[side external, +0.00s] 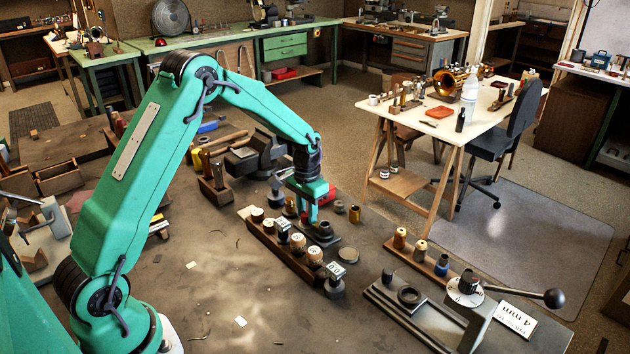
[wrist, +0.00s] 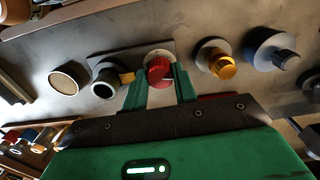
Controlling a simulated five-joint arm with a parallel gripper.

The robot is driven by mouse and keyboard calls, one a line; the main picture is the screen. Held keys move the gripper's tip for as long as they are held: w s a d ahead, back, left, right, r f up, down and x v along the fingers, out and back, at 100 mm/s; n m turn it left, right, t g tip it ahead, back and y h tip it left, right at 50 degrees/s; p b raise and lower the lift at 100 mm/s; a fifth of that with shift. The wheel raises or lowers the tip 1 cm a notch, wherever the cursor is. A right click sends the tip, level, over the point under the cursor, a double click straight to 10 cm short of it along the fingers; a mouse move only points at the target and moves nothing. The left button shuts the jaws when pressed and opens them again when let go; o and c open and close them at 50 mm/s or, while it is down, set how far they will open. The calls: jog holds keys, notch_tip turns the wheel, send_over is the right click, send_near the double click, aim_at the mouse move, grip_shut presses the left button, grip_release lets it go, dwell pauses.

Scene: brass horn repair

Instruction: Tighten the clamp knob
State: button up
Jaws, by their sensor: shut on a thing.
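A red knob (wrist: 159,71) with a pale, round rim stands at the end of a dark plate (wrist: 128,52) in the wrist view. My gripper (wrist: 160,76) has its two green fingers shut on the knob, one on each side. A black ring-shaped fitting (wrist: 105,84) and a small yellow piece beside it sit on the same plate. In the side view my gripper (side external: 313,215) points down at the bench behind a row of stamps, and the knob cannot be made out between the fingers.
A rack of round-topped stamps (side external: 268,240) stands close in front of my gripper. A brass fitting (side external: 354,214) stands to its right, and a vise (side external: 255,155) stands behind left. A lever fixture with a white dial (side external: 466,290) is at the front right. The front-left bench is mostly clear.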

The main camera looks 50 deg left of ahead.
aim_at(307, 214)
jog(key=shift+m, duration=1.7)
jog(key=o, duration=0.7)
jog(key=shift+r, duration=4)
jog(key=shift+r, duration=0.15)
